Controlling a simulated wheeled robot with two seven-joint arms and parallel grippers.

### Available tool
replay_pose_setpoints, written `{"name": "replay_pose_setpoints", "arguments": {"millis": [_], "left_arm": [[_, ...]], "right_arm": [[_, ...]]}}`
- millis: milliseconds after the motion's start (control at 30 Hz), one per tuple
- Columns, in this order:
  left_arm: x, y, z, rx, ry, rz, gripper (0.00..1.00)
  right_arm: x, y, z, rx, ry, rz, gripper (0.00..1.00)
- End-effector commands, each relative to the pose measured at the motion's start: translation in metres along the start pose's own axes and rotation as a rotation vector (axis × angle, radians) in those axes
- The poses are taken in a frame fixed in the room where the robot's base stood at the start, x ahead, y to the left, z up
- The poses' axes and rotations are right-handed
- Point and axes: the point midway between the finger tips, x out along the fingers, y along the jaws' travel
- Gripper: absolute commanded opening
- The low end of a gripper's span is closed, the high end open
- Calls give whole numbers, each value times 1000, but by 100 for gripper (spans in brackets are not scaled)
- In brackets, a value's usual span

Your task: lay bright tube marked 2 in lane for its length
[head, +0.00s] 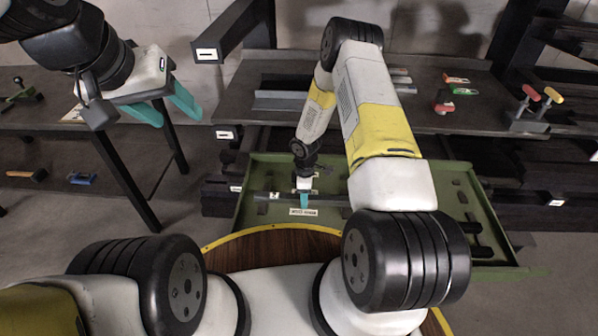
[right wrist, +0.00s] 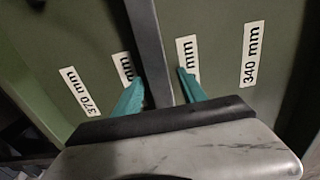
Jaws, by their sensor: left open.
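No bright tube marked 2 can be made out; no number 2 is readable. The green tray (head: 240,212) holds lanes with white length labels. In the right wrist view, a label (right wrist: 252,55) reads 340 mm and another (right wrist: 79,92) reads 370 mm; two between are partly hidden. A dark grey bar (right wrist: 148,45) runs between the teal fingers of my right gripper (right wrist: 160,86), with a gap showing at its right side. In the head view, my right gripper (head: 304,198) points down into the tray over a dark bar (head: 268,196). My left gripper (head: 172,106) is open and empty at upper left.
A dark bench (head: 430,118) stands behind the tray, with a green-and-red item (head: 458,85) and a clamp-like fixture (head: 535,105). Black rods (head: 470,252) lie at the tray's right. A left shelf holds a hammer (head: 27,174) and a blue tool (head: 82,178).

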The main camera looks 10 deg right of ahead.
Motion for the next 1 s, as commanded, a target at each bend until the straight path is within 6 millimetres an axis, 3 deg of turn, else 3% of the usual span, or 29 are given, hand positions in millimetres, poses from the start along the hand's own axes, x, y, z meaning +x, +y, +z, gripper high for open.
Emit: {"name": "replay_pose_setpoints", "arguments": {"millis": [267, 700, 1000], "left_arm": [[0, 0, 0, 0, 0, 0, 54], [0, 0, 0, 0, 0, 0, 54], [0, 0, 0, 0, 0, 0, 54]], "right_arm": [[-8, 1, 0, 0, 1, 2, 49], [-96, 1, 0, 1, 2, 3, 49], [-131, 2, 1, 13, 0, 9, 49]]}}
